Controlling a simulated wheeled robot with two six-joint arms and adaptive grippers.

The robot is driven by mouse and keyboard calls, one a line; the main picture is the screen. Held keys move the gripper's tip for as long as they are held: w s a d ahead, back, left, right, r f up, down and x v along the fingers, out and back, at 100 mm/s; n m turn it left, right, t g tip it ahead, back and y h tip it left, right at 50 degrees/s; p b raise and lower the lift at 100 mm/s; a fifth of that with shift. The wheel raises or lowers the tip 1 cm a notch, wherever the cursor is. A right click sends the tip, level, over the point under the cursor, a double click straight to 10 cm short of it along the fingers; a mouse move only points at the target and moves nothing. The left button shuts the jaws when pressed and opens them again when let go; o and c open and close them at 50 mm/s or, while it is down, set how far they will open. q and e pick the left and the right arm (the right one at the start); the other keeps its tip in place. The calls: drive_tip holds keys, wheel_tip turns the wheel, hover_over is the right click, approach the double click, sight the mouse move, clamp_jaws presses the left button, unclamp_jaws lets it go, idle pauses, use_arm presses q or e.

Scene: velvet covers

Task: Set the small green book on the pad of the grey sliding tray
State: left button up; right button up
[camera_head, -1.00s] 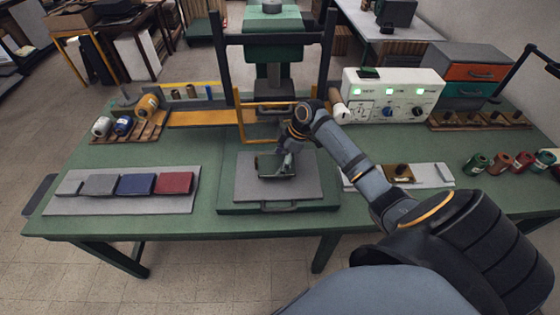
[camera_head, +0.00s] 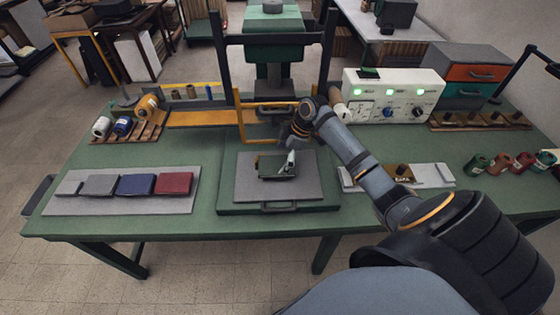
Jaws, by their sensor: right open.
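The small green book (camera_head: 270,168), dark in this light, lies on the grey pad (camera_head: 248,186) of the sliding tray (camera_head: 232,208), near the pad's middle. My right gripper (camera_head: 288,165) is open at the book's right side, with its fingers pointing down and left. Whether a finger still touches the book is too small to tell. The gripper partly hides the book's right end. My left gripper is not in view.
Several books, including a red one (camera_head: 174,184) and a blue one (camera_head: 136,185), lie on a grey mat (camera_head: 120,207) at left. The press frame (camera_head: 328,60) with its yellow guard (camera_head: 240,122) rises behind the tray. A white control box (camera_head: 392,96) stands behind right.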

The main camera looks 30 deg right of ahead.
drive_tip(key=v, duration=1)
drive_tip(key=shift+r, duration=0.15)
drive_tip(key=shift+s, duration=0.1)
